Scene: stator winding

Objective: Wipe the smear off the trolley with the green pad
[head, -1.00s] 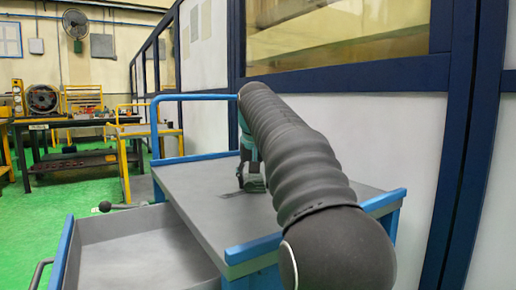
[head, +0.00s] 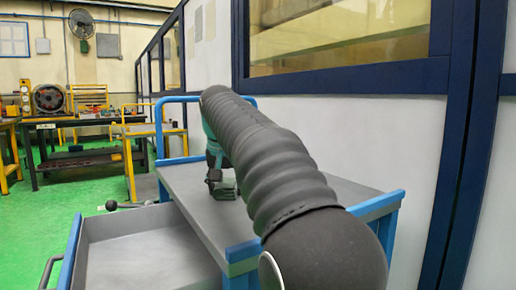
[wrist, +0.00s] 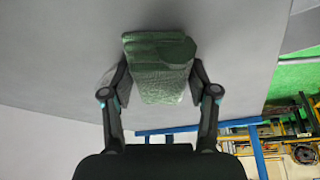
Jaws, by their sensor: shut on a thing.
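The trolley (head: 180,183) has a grey top with blue corner trim and a blue rail at its far end. My gripper (head: 221,183) is low over the left part of the top in the head view. In the wrist view my gripper (wrist: 160,75) is shut on the green pad (wrist: 162,62), its two fingers on either side. The pad is at or very close to the grey top; exact contact is unclear. I cannot make out a smear in either view now; the gripper and pad cover part of the top.
An open grey drawer (head: 140,250) juts out at the trolley's left front. A white wall with a blue-framed window (head: 340,45) runs close along the right. Yellow racks and a workbench (head: 75,160) stand back left on the green floor.

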